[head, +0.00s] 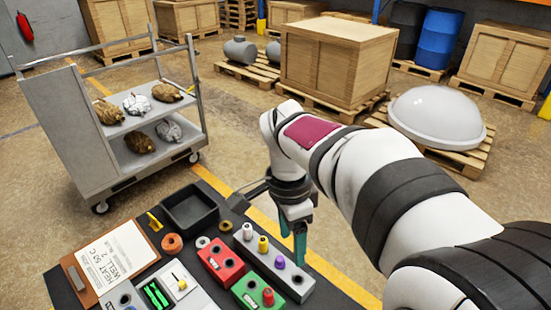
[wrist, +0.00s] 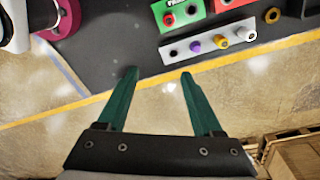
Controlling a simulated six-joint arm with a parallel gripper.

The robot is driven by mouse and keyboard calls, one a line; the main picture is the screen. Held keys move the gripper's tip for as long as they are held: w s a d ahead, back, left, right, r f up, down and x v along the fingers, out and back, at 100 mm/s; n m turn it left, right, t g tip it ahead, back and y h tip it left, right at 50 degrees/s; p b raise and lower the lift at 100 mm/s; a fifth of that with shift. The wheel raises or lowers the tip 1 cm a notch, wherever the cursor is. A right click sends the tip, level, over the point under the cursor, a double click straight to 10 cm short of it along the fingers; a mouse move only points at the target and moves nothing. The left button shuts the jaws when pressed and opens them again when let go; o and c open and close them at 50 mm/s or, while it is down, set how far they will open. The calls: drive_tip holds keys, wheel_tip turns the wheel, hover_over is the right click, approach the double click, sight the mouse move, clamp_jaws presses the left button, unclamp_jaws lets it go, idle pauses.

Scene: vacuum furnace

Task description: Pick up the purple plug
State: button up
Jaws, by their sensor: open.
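The purple plug (head: 280,262) stands upright in a long grey block (head: 305,288) on the dark table. It also shows in the wrist view (wrist: 195,46), between an empty hole and a yellow plug (wrist: 220,42). A white plug (wrist: 246,34) stands beyond the yellow one in the same block. My gripper (head: 293,250) is open, with teal fingers pointing down near the block. In the wrist view its fingertips (wrist: 158,73) have nothing between them, and the purple plug lies above and to the right of them, apart from both.
A green block (head: 245,292) with a red plug (head: 268,297) and a red block (head: 221,263) sit beside the grey block. A black tray (head: 190,209), a clipboard (head: 118,256) and rings lie further left. The yellow floor line (wrist: 40,114) runs past the table edge.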

sight(280, 258)
drive_tip(key=w+a+f+m+h, duration=0.1)
drive_tip(key=w+a+f+m, duration=0.3)
drive_tip(key=w, duration=0.4)
drive_tip(key=f, duration=0.4)
drive_tip(key=d+f, duration=0.1)
drive_tip(key=f, duration=0.4)
drive_tip(key=d+f, duration=0.1)
drive_tip(key=f, duration=0.4)
drive_tip(key=shift+w+d+f, duration=0.15)
drive_tip(key=shift+f, duration=0.1)
clamp_jaws()
